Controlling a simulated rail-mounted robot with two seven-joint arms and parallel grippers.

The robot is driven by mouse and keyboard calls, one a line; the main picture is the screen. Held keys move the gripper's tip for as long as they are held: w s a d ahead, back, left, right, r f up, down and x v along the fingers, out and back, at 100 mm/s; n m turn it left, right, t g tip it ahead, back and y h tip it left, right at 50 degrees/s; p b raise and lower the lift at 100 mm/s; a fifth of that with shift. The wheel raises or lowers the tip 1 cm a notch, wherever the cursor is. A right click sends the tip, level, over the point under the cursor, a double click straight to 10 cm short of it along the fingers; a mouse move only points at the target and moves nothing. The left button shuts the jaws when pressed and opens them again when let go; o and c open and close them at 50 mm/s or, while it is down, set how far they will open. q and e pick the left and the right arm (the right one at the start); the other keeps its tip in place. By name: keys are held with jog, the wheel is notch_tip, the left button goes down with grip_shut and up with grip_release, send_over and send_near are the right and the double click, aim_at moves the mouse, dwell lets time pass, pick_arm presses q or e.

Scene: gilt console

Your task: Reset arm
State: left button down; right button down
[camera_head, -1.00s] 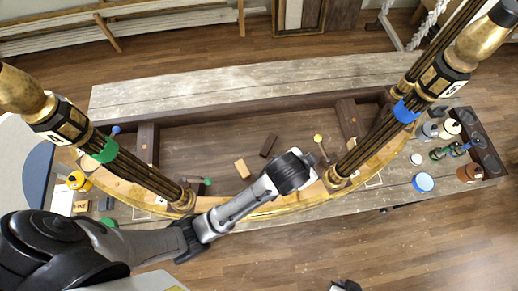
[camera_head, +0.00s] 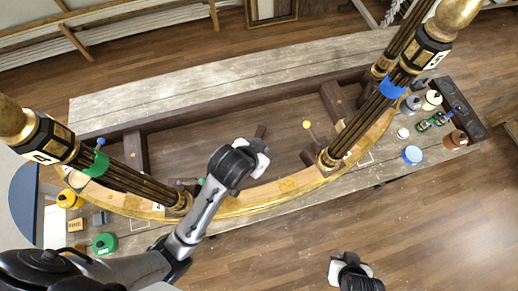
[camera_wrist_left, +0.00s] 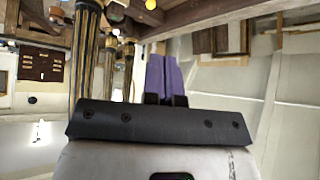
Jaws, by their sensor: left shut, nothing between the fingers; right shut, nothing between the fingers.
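My left arm comes in from the lower left in the head view, and its wrist end (camera_head: 240,165) is over the front rim of the gilt console (camera_head: 260,197). The fingers are hidden there. In the left wrist view my left gripper (camera_wrist_left: 165,75) shows two purple fingers side by side, shut, with nothing between them. My right gripper (camera_head: 352,272) is at the bottom edge of the head view, over the bare floor in front of the console. It is shut and empty, and partly cut off by the frame.
A green round item (camera_head: 105,243) and a yellow pot (camera_head: 68,199) are at left. The floor at lower right is clear.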

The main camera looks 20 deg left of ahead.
dwell(0.5)
pick_arm(q)
jog(key=s+a+n, duration=0.1)
jog(key=s+a, duration=0.3)
jog(key=a, duration=0.3)
jog(key=s+a+f+g+y, duration=0.1)
jog(key=s+a+f+g, duration=0.1)
jog(key=s+f, duration=0.2)
jog(key=s+a+f+n+g+y, duration=0.1)
jog(key=s+a+f, duration=0.2)
jog(key=s, duration=0.8)
notch_tip(320, 180, down, 2)
jog(key=shift+a+f+g, duration=0.1)
jog(key=shift+a+g, duration=0.1)
jog(key=shift+g, duration=0.2)
